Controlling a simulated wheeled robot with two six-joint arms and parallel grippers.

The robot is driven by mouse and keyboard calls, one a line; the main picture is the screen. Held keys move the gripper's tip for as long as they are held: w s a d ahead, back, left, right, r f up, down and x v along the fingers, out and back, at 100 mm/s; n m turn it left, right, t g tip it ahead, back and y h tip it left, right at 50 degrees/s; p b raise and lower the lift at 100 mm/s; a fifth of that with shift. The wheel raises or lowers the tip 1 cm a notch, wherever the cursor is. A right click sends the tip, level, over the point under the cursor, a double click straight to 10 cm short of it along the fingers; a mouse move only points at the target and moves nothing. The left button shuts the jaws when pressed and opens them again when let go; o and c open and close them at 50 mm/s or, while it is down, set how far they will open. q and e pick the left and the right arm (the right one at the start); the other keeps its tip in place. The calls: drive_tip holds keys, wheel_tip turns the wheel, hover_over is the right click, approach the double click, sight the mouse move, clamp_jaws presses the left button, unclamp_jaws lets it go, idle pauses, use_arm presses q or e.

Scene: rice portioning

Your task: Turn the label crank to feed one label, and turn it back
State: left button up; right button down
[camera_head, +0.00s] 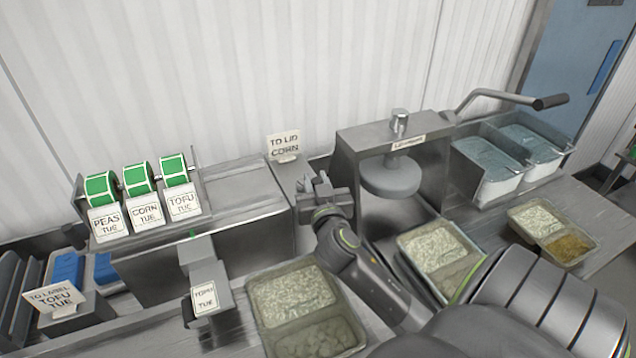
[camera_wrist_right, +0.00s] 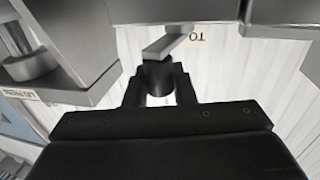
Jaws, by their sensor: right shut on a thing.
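My right gripper (camera_head: 324,184) is at the right end of the grey label machine (camera_head: 240,192). In the right wrist view its fingers (camera_wrist_right: 160,92) are shut on the black crank knob (camera_wrist_right: 158,76). The knob sits at the end of a short grey crank arm (camera_wrist_right: 167,45), which slants up to the right there. In the head view the gripper mostly hides the crank. Three green-edged label rolls, peas (camera_head: 101,188), corn (camera_head: 139,178) and tofu (camera_head: 174,170), sit on the machine's left part. My left gripper is not in view.
A tray of rice and a second food (camera_head: 253,318) lies below my right forearm. A "TO LID CORN" sign (camera_head: 284,146) stands behind the gripper. A grey stand with a tofu card (camera_head: 204,298) is at front left.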

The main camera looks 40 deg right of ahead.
idle(0.4)
drive_tip(key=c, duration=1.2)
unclamp_jaws()
drive_tip(key=shift+c, duration=0.2)
drive_tip(key=shift+a+f, duration=0.1)
